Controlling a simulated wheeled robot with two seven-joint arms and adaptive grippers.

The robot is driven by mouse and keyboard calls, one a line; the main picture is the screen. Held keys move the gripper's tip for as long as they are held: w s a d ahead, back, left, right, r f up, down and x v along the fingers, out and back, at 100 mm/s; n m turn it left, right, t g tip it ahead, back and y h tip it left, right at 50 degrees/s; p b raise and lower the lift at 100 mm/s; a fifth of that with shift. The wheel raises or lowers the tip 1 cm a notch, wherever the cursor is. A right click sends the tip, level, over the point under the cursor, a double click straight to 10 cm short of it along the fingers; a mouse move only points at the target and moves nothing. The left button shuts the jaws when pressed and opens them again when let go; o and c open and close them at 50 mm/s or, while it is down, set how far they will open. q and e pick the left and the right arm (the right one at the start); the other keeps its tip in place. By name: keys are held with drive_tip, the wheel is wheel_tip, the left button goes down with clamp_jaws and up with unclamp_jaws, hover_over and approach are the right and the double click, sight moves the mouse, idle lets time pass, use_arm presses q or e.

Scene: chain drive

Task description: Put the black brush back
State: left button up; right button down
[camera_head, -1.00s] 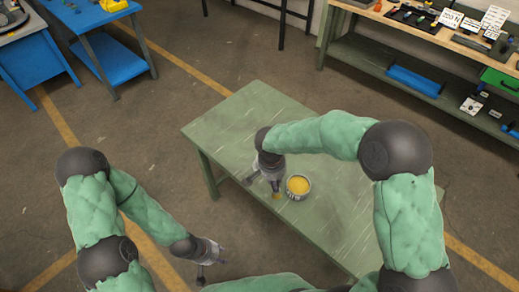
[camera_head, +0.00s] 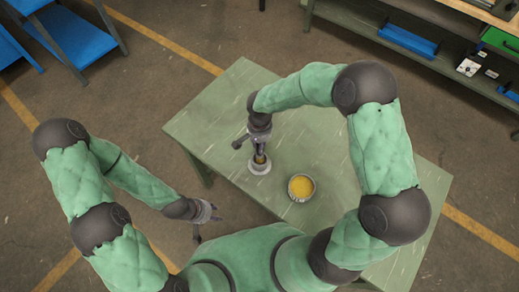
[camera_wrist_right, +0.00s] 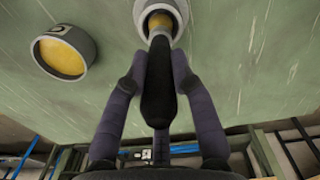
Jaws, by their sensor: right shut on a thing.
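The black brush (camera_wrist_right: 157,95) is between the fingers of my right gripper (camera_head: 259,148), which is shut on it. In the head view, the brush points down at a pale round holder (camera_head: 260,168) on the green table. A round can of yellow stuff (camera_head: 301,187) stands on the table to the right, apart from the holder. My left gripper (camera_head: 205,222) is open and empty beside the table's near left edge.
The green table (camera_head: 215,125) is otherwise mostly clear around the holder and can. A workbench with a blue tray (camera_head: 408,40) stands at the back right. Blue shelving (camera_head: 75,38) stands at the back left.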

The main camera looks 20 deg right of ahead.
wheel_tip(320, 180, down, 4)
drive_tip(key=shift+r, duration=0.2)
drive_tip(key=shift+f, duration=0.15)
drive_tip(key=shift+f+b, duration=0.15)
drive_tip(key=shift+b, duration=0.2)
drive_tip(key=c, duration=1)
unclamp_jaws()
drive_tip(key=shift+c, duration=0.2)
